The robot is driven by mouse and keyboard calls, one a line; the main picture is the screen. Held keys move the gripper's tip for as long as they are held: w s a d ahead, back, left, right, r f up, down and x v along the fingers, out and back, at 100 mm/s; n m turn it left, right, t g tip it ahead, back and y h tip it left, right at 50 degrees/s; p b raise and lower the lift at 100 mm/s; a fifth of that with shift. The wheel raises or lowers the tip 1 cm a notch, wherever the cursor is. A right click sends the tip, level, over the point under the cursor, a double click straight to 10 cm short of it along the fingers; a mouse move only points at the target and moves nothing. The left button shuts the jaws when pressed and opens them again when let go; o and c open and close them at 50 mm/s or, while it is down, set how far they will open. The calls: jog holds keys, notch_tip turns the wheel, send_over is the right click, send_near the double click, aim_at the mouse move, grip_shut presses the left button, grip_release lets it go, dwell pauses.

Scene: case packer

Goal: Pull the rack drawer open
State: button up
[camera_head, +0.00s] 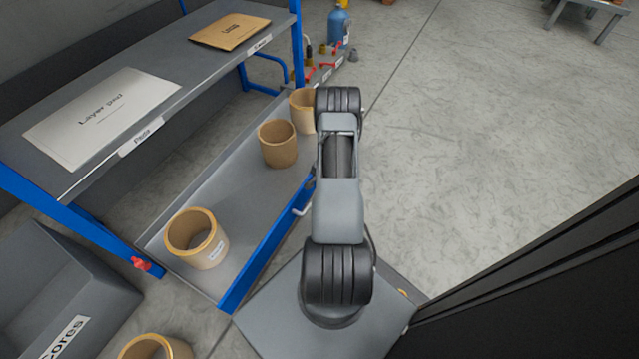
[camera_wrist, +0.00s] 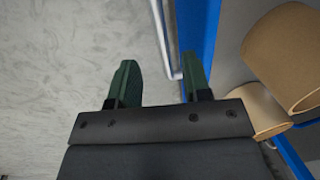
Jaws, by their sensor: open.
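The rack drawer (camera_head: 226,262) is a grey tray with a blue front, low on the rack in the head view. It reaches out past the shelf above and holds several tan cores. Its pale bar handle (camera_head: 303,205) is on the blue front, partly hidden by my arm. In the wrist view, my gripper (camera_wrist: 158,72) is open, with two dark green fingers. The handle (camera_wrist: 163,35) shows between the fingers, closer to the right one, beside the blue front (camera_wrist: 211,20). I cannot tell whether a finger touches it. The head view hides my gripper behind my arm.
The shelf above (camera_head: 183,112) carries a white layer pad (camera_head: 100,115) and a brown envelope (camera_head: 230,31). A grey bin labelled Cores (camera_head: 95,290) stands at lower left. A dark panel (camera_head: 560,290) is at lower right. Open floor (camera_head: 480,150) lies right of my arm.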

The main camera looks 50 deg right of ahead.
jog(key=shift+s+d+r+p, duration=0.15)
jog(key=shift+r+p, duration=0.1)
jog(key=shift+r, duration=0.65)
jog(key=shift+s+a+r+p, duration=0.1)
jog(key=shift+s+r+p, duration=0.15)
jog(key=shift+r, duration=0.6)
jog(key=shift+s+d+r+p, duration=0.1)
jog(key=shift+r+p, duration=0.2)
jog(key=shift+r, duration=0.6)
